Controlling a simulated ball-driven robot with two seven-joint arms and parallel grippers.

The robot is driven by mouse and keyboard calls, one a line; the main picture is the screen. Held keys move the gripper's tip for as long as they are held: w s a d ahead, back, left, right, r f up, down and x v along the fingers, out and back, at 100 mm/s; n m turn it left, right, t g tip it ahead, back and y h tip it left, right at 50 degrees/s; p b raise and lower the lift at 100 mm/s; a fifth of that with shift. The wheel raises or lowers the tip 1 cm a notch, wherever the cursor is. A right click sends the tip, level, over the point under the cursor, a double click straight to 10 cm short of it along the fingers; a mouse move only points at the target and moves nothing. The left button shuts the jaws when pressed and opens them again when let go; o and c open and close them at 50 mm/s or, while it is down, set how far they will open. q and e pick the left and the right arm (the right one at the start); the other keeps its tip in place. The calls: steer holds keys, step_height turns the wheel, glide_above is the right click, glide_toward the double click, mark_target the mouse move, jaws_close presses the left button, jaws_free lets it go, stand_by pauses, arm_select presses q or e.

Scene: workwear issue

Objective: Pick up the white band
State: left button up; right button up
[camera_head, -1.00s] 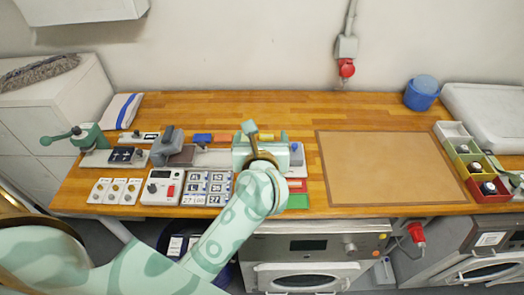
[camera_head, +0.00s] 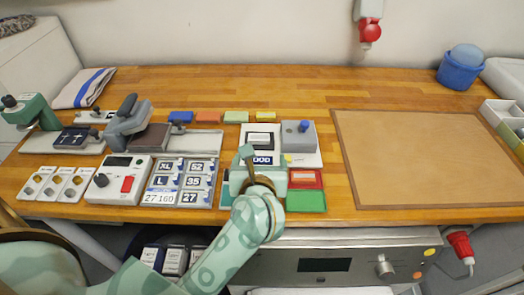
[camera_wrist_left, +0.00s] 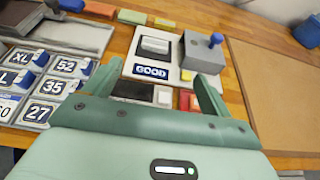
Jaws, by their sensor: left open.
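My left gripper (camera_head: 262,166) is at the bench's front half, just in front of the white board marked GOOD (camera_head: 262,159). In the left wrist view my gripper (camera_wrist_left: 158,70) has its two fingers apart, with nothing held between them. A small white piece (camera_wrist_left: 164,96) shows between the fingers, beside a dark pad (camera_wrist_left: 134,90). I cannot tell whether it is the white band. The gripper body hides its near part. No other thing is clearly a white band. My right gripper is not in view.
Red (camera_head: 306,179) and green (camera_head: 306,201) trays lie right of my gripper. Size plates (camera_head: 180,182) and a white control box (camera_head: 120,178) stand left. Blue (camera_head: 180,117), orange (camera_head: 208,117), green and yellow pieces lie behind. A brown mat (camera_head: 425,155) on the right is bare.

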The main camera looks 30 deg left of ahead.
arm_select(q)
steer(key=shift+w+f, duration=0.1)
steer(key=shift+f, duration=0.8)
steer(key=shift+w+a+f+b, duration=0.1)
steer(key=shift+w+a+b, duration=0.05)
steer(key=shift+b, duration=0.2)
steer(key=b, duration=0.2)
glide_toward(259, 136)
steer(key=x, duration=0.2)
steer(key=shift+w+f, duration=0.2)
steer(key=shift+w, duration=0.2)
steer(key=b+x, duration=0.1)
steer(key=x, duration=0.4)
steer(key=shift+s+a+f, duration=0.1)
steer(key=shift+a, duration=0.05)
steer(key=c, duration=1.1)
steer(key=shift+c, duration=0.2)
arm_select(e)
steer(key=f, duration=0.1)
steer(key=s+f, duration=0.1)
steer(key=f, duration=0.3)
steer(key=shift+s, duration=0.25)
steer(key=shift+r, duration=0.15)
